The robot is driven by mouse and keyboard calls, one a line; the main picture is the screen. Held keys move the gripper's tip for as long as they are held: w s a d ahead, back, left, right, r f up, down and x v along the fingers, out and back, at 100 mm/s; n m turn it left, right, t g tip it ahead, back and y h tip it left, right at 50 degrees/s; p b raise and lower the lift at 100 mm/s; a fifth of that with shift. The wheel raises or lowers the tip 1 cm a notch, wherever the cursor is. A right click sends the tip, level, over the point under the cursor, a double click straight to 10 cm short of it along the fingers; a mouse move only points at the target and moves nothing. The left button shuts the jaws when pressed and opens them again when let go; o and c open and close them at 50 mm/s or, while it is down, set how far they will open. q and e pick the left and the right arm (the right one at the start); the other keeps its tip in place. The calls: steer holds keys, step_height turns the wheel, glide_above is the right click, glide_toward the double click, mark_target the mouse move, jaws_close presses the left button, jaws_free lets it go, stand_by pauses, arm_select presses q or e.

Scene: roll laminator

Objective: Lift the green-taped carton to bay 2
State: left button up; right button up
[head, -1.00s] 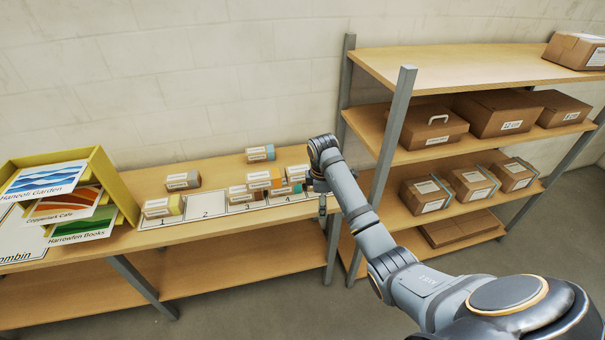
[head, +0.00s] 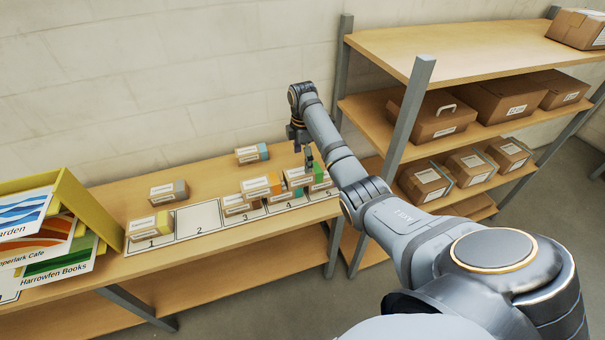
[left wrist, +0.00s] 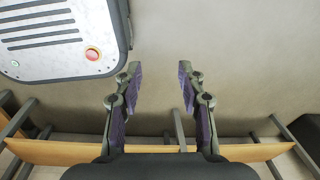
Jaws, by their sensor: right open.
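The green-taped carton (head: 297,179) lies on top of the row of cartons near bays 4 and 5 in the head view, its green end facing right. My right gripper (head: 308,160) is open, pointing down just above and behind that carton. I cannot tell if it touches it. Bay 2 (head: 198,220) is an empty white marked space on the bench. My left gripper (left wrist: 158,85) shows in the left wrist view, open and empty, above the floor.
A yellow-taped carton (head: 150,225) sits in bay 1, an orange-taped one (head: 261,185) in the stack at bay 3. Grey-taped (head: 168,192) and blue-taped (head: 251,154) cartons lie behind. A yellow sign holder (head: 85,205) stands left; a shelf post (head: 410,110) rises right.

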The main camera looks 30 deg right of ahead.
mark_target(303, 171)
steer(key=shift+w+f, duration=0.25)
steer(key=shift+f, duration=0.75)
steer(key=shift+f+p, duration=0.3)
steer(key=shift+f, duration=0.1)
steer(key=f, duration=0.2)
steer(key=f+p, duration=0.1)
steer(key=f, duration=0.1)
steer(key=shift+s+d, duration=0.1)
steer(key=shift+d, duration=0.1)
steer(key=shift+f, duration=0.2)
arm_select(q)
steer(key=w+r, duration=0.1)
steer(key=w, duration=0.1)
steer(key=shift+w+r, duration=0.35)
steer(key=shift+r, duration=0.05)
arm_select(e)
steer(key=c, duration=1.3)
steer(key=shift+r, duration=0.1)
steer(key=shift+c, duration=0.2)
